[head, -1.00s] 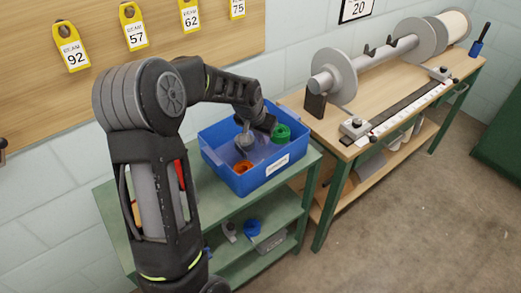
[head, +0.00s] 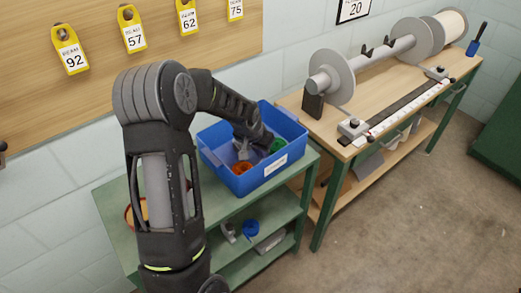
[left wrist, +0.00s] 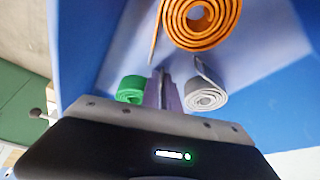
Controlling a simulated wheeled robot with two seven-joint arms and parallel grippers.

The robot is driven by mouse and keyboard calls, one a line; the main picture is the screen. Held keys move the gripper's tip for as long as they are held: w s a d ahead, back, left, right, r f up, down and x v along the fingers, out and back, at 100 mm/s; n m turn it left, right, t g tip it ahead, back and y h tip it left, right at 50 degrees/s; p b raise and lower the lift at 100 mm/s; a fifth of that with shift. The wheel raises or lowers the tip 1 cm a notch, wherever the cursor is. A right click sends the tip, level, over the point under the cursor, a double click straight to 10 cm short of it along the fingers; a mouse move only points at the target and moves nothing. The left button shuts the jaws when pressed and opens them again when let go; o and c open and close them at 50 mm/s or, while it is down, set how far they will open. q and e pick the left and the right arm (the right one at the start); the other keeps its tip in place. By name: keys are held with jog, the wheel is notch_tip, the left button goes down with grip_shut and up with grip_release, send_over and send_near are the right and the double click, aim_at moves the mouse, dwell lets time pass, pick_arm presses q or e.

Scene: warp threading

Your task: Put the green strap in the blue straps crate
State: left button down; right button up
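The blue straps crate (head: 222,175) stands on the green shelf unit, a white label on its front. My left gripper (head: 265,141) reaches down inside it. In the left wrist view its fingers (left wrist: 165,91) are close together, with the rolled green strap (left wrist: 130,88) right beside them. The strap seems pinched by its tail, though the contact is hard to see. The green strap also shows in the head view (head: 279,146), beside the fingertips near the crate's right side. My right gripper is not in view.
An orange coil (left wrist: 203,18) and a grey coil (left wrist: 207,97) lie in the crate. A blue coil (head: 251,227) and grey items are on the lower shelf. The wooden bench (head: 375,95) with a roller stands right of the crate. The crate walls surround my gripper.

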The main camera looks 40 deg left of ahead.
pick_arm(q)
jog(key=shift+f, duration=0.1)
jog(key=c, duration=2.1)
grip_release()
jog(key=shift+f, duration=0.1)
jog(key=o, duration=0.5)
jog(key=shift+r, duration=0.4)
jog(key=v, duration=1.1)
jog(key=shift+s+r+b, duration=0.15)
jog(key=shift+r+b, duration=0.15)
jog(key=shift+b, duration=0.15)
